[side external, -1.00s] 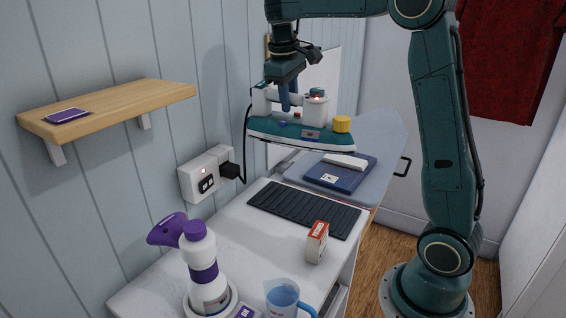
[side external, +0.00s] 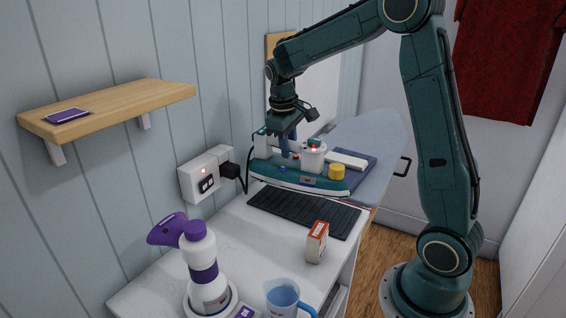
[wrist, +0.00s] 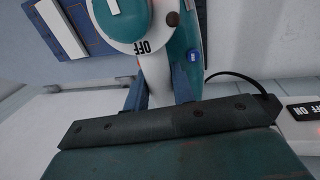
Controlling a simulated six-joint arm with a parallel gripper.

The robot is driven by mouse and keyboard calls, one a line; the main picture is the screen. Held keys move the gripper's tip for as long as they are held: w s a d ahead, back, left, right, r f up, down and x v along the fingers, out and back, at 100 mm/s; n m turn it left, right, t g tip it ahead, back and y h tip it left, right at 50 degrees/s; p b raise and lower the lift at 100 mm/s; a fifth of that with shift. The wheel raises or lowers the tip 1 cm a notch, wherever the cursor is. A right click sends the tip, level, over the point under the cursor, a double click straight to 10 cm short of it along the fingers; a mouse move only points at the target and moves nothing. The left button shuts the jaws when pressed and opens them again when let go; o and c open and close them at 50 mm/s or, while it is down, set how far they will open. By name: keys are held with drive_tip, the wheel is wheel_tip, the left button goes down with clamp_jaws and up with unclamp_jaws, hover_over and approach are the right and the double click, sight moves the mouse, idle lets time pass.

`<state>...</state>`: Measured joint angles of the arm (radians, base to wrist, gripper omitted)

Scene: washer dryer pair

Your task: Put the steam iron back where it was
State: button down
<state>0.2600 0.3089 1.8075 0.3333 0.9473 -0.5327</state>
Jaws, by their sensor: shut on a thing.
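The iron hangs level, low over the far part of a black ribbed mat (side external: 300,210) on the white counter. I cannot tell whether it touches anything below. In the wrist view the iron (wrist: 185,55) fills the upper middle, with an "OFF" label, and my fingers (wrist: 160,92) straddle the handle.
A folded blue cloth with a white item (side external: 347,160) lies on the ironing board (side external: 375,140) behind. A small orange box (side external: 317,242), a blue jug (side external: 284,298) and a purple-white steamer (side external: 203,265) stand nearer. A wall socket with plug (side external: 207,173) is at left.

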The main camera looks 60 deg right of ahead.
sight(288, 163)
drive_tip(key=shift+f, duration=1.1)
drive_tip(key=shift+f, duration=2.3)
drive_tip(key=c, duration=1.2)
unclamp_jaws()
drive_tip(key=shift+o, duration=0.2)
wheel_tip(288, 163, up, 12)
drive_tip(key=a, duration=0.2)
drive_tip(key=shift+a, duration=0.2)
